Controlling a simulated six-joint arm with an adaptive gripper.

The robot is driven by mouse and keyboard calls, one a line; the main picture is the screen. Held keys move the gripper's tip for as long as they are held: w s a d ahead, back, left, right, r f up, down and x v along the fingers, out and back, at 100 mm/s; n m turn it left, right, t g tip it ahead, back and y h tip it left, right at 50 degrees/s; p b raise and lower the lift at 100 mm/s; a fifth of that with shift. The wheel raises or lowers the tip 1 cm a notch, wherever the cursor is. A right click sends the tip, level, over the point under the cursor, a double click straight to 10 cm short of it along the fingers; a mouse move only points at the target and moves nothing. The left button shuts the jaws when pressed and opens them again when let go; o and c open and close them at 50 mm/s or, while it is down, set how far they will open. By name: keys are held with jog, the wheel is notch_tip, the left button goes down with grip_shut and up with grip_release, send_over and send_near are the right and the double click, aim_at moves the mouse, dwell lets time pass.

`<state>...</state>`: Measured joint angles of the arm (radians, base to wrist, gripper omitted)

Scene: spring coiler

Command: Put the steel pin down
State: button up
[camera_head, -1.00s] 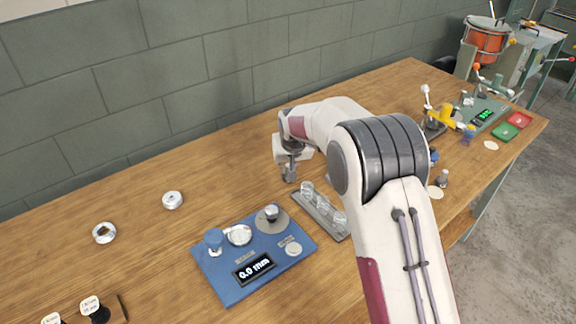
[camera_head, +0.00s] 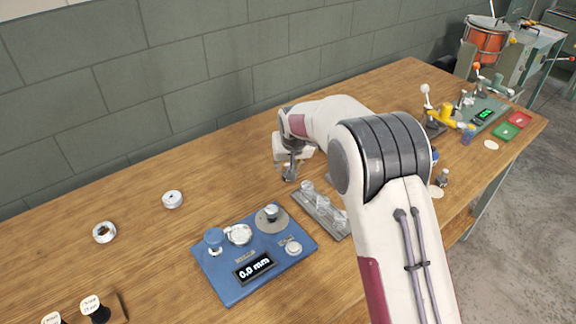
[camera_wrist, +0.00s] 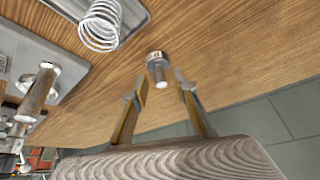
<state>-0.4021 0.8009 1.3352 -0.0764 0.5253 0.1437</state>
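The steel pin (camera_wrist: 157,68) is a short grey cylinder with a wider collar. In the wrist view it appears to stand on the wooden table, just beyond my fingertips. My gripper (camera_wrist: 161,82) is open, with one finger to each side of the pin's line and a visible gap to both. In the head view my gripper (camera_head: 290,174) is low over the table behind the grey rack (camera_head: 337,233). The pin cannot be made out there.
The rack holds several coiled springs; one spring (camera_wrist: 99,27) shows close by in the wrist view. A blue measuring board (camera_head: 212,272) reading 0.0 mm lies in front. Two metal rings (camera_head: 172,200) lie left.

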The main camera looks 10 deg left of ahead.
jog(key=v, duration=1.1)
jog(key=shift+r, duration=0.3)
jog(key=shift+s+r, duration=0.1)
dwell(0.6)
jog(key=s+d+r+m+h, duration=0.1)
jog(key=s+d+r, duration=0.5)
jog(key=s+d, duration=0.25)
jog(key=s+d+r+m, duration=0.1)
jog(key=s+d+r, duration=0.5)
jog(key=s+d, duration=0.25)
jog(key=s+d+f, duration=0.1)
jog(key=s+d, duration=0.3)
jog(key=s, duration=0.8)
jog(key=s+d+f+m, duration=0.1)
jog(key=s+d, duration=0.4)
jog(key=s, duration=0.6)
jog(key=shift+s+f+m+h, duration=0.3)
jog(key=shift+s+f+h, duration=0.1)
jog(key=shift+f, duration=0.15)
